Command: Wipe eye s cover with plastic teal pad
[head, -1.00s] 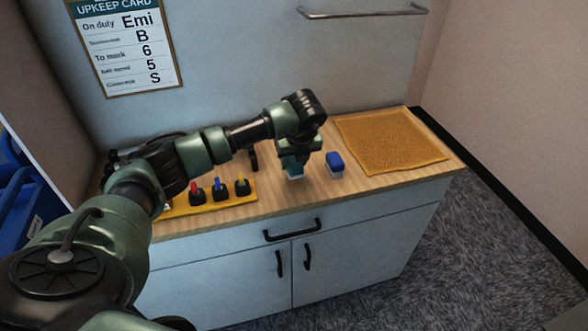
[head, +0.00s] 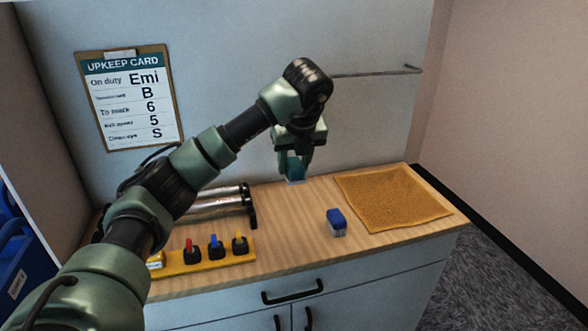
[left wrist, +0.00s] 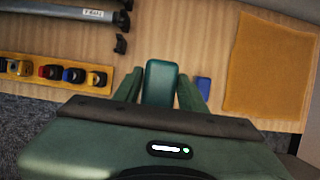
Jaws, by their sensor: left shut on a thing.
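My left gripper (head: 296,168) is shut on the teal pad (head: 295,173) and holds it above the wooden counter. In the left wrist view the teal pad (left wrist: 160,82) sits between the two fingers. The upkeep card (head: 127,98) on the wall reads "S" on its bottom line, whose label looks like "Clean eye". No eye cover with a readable mark shows in these frames. My right gripper is not in view.
A tan mat (head: 390,197) lies at the counter's right. Two metal rollers (head: 215,200) lie at the back left, behind a yellow rack (head: 205,261) with red, blue and yellow tools. A wall rail (head: 375,72) is behind.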

